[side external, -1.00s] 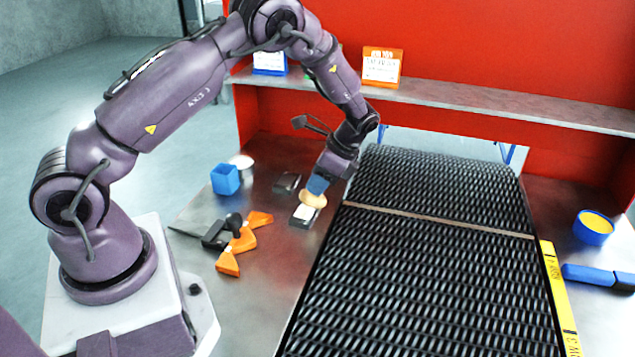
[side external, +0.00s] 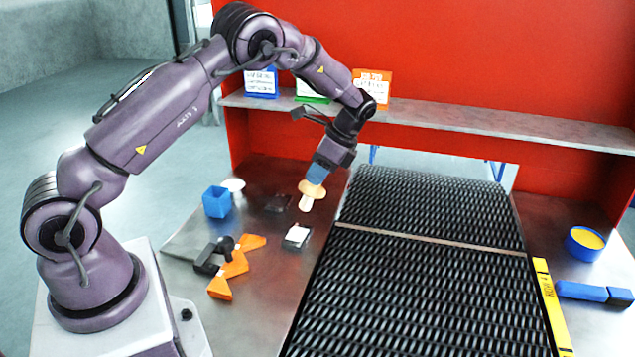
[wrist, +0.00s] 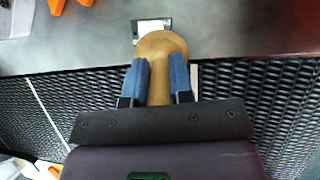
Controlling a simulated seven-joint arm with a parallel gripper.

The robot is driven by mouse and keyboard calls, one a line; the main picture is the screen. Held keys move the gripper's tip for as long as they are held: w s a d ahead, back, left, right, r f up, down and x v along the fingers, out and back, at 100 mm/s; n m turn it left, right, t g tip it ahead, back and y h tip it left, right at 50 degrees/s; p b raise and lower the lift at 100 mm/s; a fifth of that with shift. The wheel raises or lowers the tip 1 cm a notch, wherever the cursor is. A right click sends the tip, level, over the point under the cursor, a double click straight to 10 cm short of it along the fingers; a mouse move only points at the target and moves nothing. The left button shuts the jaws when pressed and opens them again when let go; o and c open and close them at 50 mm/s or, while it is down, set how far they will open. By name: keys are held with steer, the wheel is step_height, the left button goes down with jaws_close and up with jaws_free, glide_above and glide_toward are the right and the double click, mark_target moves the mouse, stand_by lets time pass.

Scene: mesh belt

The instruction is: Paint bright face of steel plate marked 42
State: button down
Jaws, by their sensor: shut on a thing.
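My gripper (side external: 317,174) is shut on a tan, wooden-looking tool, probably a brush (side external: 309,193), with a wide round part and a paler end hanging down. In the wrist view, its blue fingers (wrist: 157,82) clasp the tool's handle (wrist: 160,50). A small plate with a bright whitish face and dark edge (side external: 297,236) lies on the metal table, below and in front of the tool's tip, apart from it. The plate also shows in the wrist view (wrist: 150,25), partly hidden by the tool. A darker plate (side external: 277,204) lies behind it. I cannot read any number on either.
A black mesh belt (side external: 425,290) runs to the right. Orange pieces (side external: 232,268) and a black clamp-like item (side external: 212,255) lie at left. A blue cup (side external: 216,202) and white disc (side external: 233,185) stand behind them. A blue bowl with yellow contents (side external: 585,243) sits far right.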

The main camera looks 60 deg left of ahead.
steer(key=shift+r, duration=1.5)
